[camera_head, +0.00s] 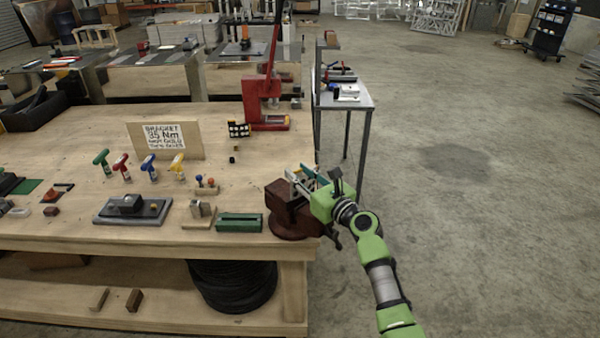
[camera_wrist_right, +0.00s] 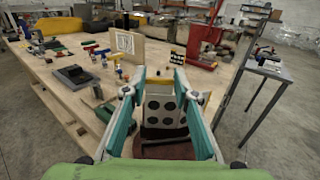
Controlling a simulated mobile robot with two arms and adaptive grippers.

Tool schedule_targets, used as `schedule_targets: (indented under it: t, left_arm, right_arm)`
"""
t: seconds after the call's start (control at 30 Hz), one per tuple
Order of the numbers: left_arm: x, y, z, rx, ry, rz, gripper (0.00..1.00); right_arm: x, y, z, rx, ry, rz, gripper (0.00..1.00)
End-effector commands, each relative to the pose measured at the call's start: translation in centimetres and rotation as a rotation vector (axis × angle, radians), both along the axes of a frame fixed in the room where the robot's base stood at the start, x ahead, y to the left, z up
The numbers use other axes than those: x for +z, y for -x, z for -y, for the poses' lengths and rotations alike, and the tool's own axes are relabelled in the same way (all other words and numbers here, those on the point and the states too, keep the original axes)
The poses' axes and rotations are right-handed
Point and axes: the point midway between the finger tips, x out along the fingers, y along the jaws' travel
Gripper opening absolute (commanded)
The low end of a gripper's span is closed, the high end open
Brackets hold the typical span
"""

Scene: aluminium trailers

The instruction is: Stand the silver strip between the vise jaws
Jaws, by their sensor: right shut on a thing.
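My right gripper (camera_head: 299,177) reaches in from the right over the dark red vise (camera_head: 283,222) at the table's front right corner. In the right wrist view, its teal fingers (camera_wrist_right: 161,84) stand apart on either side of a pale silver strip (camera_wrist_right: 161,103) with dark round spots, and are shut on it. The strip is seen face-on above the dark brown vise (camera_wrist_right: 168,151), which shows low between the fingers. I cannot tell whether the strip's lower end lies between the jaws. In the head view the gripper and vise hide most of the strip. My left gripper is out of view.
A green block (camera_head: 239,223) lies left of the vise, near a grey-topped fixture (camera_head: 132,209). Coloured T-handles (camera_head: 150,166) stand before a sign (camera_head: 165,138). A red press (camera_head: 263,98) stands behind. Open floor lies right.

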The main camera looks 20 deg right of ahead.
Motion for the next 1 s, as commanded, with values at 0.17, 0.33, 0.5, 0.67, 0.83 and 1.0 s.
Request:
schedule_targets:
  t: [0.17,0.33,0.5,0.67,0.83,1.0]
  left_arm:
    - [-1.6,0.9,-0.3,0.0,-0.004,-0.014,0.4]
    - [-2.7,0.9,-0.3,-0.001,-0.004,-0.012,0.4]
    - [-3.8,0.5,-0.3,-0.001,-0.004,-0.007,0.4]
    - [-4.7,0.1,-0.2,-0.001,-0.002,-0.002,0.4]
    - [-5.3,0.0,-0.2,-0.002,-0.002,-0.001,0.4]
    - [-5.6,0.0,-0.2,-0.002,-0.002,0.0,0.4]
  right_arm:
    - [-1.7,0.0,0.0,0.0,-0.003,0.001,0.0]
    - [-3.1,0.0,0.0,0.0,-0.002,0.002,0.0]
    - [-4.4,0.0,0.0,0.0,0.0,0.001,0.0]
    - [-5.6,0.0,0.0,0.0,-0.002,0.002,0.0]
    - [-6.5,0.0,0.0,0.0,-0.001,0.001,0.0]
    - [-6.8,0.0,0.0,0.0,-0.001,0.002,0.0]
